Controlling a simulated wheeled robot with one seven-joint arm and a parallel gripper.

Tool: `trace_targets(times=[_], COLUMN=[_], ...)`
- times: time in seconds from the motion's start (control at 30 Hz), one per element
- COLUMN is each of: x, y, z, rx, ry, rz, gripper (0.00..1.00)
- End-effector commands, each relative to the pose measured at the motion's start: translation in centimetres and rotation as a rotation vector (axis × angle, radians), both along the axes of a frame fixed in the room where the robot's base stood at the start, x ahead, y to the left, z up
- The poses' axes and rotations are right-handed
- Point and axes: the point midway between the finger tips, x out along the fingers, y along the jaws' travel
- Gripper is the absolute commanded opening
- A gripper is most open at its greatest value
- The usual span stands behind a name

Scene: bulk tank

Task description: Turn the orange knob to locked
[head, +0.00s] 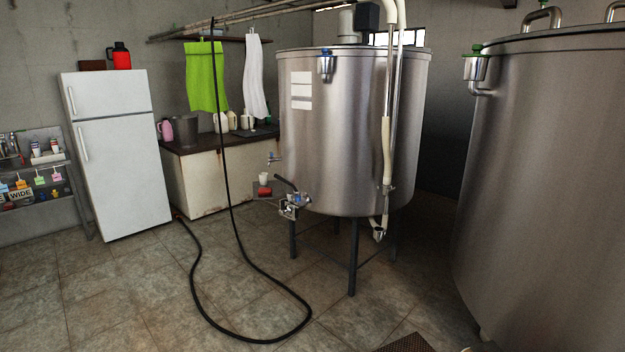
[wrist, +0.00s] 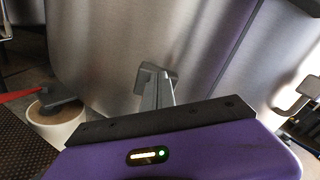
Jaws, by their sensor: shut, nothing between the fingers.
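I cannot make out an orange knob in either view. The steel tank (head: 345,140) stands on dark legs in the middle of the head view, with a valve (head: 292,203) low on its front left. My gripper (wrist: 157,75) shows only in the wrist view, its grey fingers closed together and empty. A curved steel wall (wrist: 100,50) fills the background beyond the fingers. My gripper is not in the head view.
A second steel tank (head: 550,170) stands at the right. A black hose (head: 225,325) loops across the floor. A white fridge (head: 115,160) and counter (head: 210,185) stand at the left. In the wrist view, a white container (wrist: 60,128) with brown contents is left of the fingers.

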Motion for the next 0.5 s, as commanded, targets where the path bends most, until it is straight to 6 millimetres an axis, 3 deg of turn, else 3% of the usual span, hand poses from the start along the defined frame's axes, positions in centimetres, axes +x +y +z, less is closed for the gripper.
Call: trace_targets(times=[0.17,0.5], x=[-0.2,-2.3], y=[0.2,2.8], z=[0.2,0.4], rx=[0.004,0.001], ry=[0.002,-0.002], rz=[0.0,0.001], gripper=[0.0,0.0])
